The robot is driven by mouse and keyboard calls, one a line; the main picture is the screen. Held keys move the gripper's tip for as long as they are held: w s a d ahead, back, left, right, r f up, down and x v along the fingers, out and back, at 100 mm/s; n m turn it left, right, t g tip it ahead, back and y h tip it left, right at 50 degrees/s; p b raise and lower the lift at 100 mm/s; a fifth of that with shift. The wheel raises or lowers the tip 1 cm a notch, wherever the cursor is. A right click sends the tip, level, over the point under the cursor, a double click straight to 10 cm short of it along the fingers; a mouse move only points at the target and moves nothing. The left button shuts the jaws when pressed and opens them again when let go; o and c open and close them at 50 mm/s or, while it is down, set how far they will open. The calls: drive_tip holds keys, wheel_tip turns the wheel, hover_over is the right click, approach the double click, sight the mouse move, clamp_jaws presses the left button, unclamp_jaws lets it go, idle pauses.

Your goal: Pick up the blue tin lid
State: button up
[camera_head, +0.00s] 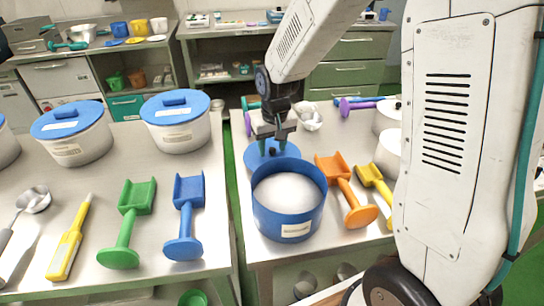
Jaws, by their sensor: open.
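A blue tin (289,219) full of white powder stands open near the front of the right-hand table. The blue tin lid (256,158) lies just behind it, partly hidden by the tin's rim and by my gripper. A dark knob shows on the lid. My gripper (271,149) is open and points down over the lid, with its fingers close to the knob. I cannot tell whether the fingers touch the lid.
An orange scoop (343,186) and a yellow scoop (376,190) lie right of the tin. White containers stand beyond them. Left of a gap, another table holds blue-lidded tubs (176,123), a green scoop (127,222) and a blue scoop (186,216).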

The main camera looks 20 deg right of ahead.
clamp_jaws()
